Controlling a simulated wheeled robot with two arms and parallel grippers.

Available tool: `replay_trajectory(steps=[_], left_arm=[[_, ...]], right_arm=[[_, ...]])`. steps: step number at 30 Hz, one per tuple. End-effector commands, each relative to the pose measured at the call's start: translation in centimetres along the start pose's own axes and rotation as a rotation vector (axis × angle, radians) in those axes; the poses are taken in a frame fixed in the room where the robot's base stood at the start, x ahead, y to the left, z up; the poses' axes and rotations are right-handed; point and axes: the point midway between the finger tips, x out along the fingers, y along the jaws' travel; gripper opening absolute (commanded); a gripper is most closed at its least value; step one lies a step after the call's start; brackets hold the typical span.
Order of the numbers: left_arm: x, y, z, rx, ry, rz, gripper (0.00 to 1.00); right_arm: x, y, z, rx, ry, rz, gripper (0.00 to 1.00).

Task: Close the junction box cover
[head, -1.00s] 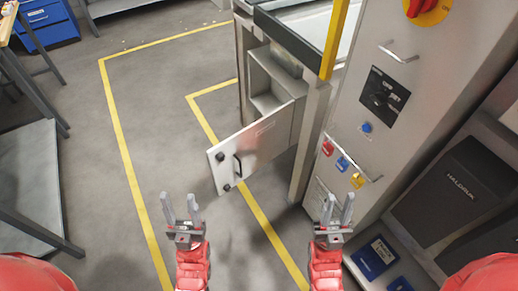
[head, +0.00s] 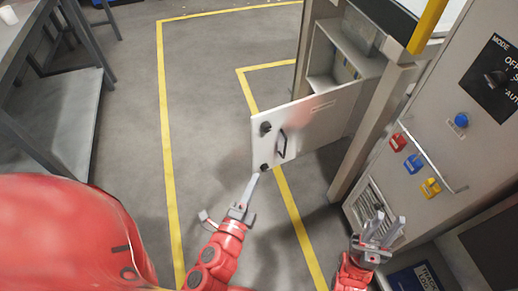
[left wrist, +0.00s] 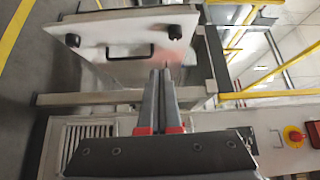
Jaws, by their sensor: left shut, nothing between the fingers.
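The junction box cover (head: 322,122) is a pale grey panel with a black handle (head: 282,143) and two black knobs on its free edge. It stands swung open from the junction box (head: 320,62), whose inside shows. My left gripper (head: 254,178) is shut and empty, with its tips near the cover's lower knob; I cannot tell if they touch. In the left wrist view the shut fingers (left wrist: 161,75) point toward the cover (left wrist: 122,65), overlapping it in the picture. My right gripper (head: 384,222) is open and empty, in front of the cabinet's lower part.
The grey cabinet (head: 425,110) with red, blue and yellow tags (head: 413,163) on a rail stands to the right. A metal frame post (head: 370,125) is beside the cover's hinge side. Floor left of the cover is clear. A grey table (head: 25,45) stands far left.

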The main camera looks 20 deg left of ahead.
Motion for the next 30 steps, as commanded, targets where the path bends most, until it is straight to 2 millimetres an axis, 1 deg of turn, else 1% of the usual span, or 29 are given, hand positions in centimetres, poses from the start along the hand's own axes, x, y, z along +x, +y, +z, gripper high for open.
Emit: replay_trajectory(steps=[1, 3, 7, 11, 15, 21, 24, 30], left_arm=[[-0.2, 0.3, 0.7, 0.023, -0.024, 0.006, 0.0], [-0.1, 0.1, 1.1, 0.039, -0.042, 0.009, 0.0], [1.1, -0.2, 1.2, 0.042, -0.043, 0.007, 0.0], [3.4, -0.4, 1.2, 0.041, -0.042, 0.003, 0.0], [6.3, -0.3, 1.4, 0.04, -0.042, 0.004, 0.0], [10.2, -0.2, 1.6, 0.039, -0.042, 0.006, 0.0], [11.1, -0.2, 3.0, 0.039, -0.043, 0.007, 0.0], [12.2, 0.0, 4.3, 0.037, -0.042, 0.008, 0.0]], right_arm=[[-0.4, 0.0, 0.1, 0.0, 0.0, 0.0, 0.33], [-0.2, 0.0, 0.0, 0.0, 0.001, 0.0, 0.33], [0.4, 0.0, -0.1, 0.0, 0.001, 0.0, 0.33], [1.1, 0.1, -0.2, 0.0, 0.0, 0.0, 0.33], [1.8, 0.1, -0.3, 0.0, 0.0, 0.0, 0.33], [2.5, 0.1, -0.4, 0.0, 0.0, 0.0, 0.33], [3.0, 0.1, -0.5, 0.0, 0.0, 0.0, 0.33], [3.2, 0.2, -0.6, 0.0, 0.0, 0.0, 0.33]])
